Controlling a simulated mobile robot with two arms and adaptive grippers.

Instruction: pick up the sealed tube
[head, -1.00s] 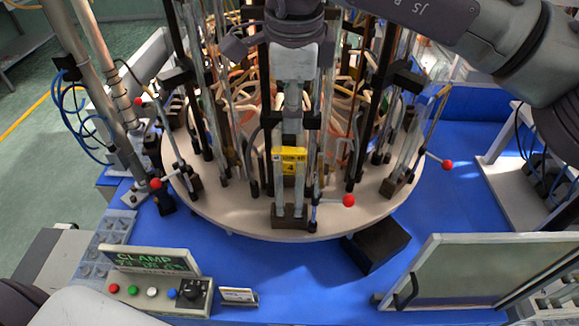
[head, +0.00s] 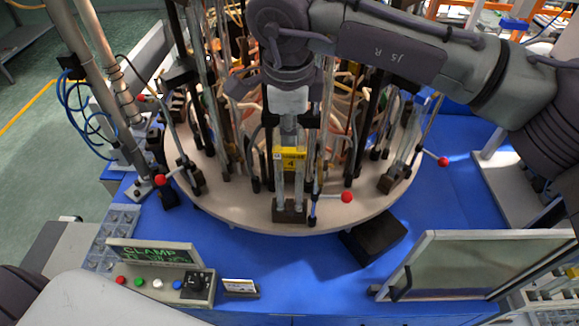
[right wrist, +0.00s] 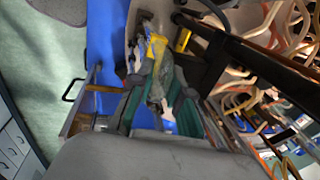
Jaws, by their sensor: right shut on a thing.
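My right gripper (head: 289,132) is at the front station of the round carousel, reaching down from above. It is shut on the clear tube (head: 299,188), which stands upright at that station above a dark base block (head: 289,212). A yellow label with a 4 (head: 290,158) sits at the same station. In the right wrist view the tube (right wrist: 157,88) runs between the gripper's teal-lined fingers (right wrist: 165,106); its ends are hard to make out. The tube's upper part is hidden by the gripper in the head view. My left gripper is not in view.
The round carousel (head: 240,212) carries several upright stations with rods, hoses and red-knobbed levers (head: 346,197) close by. A control box (head: 160,278) stands front left, a framed clear panel (head: 480,265) front right.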

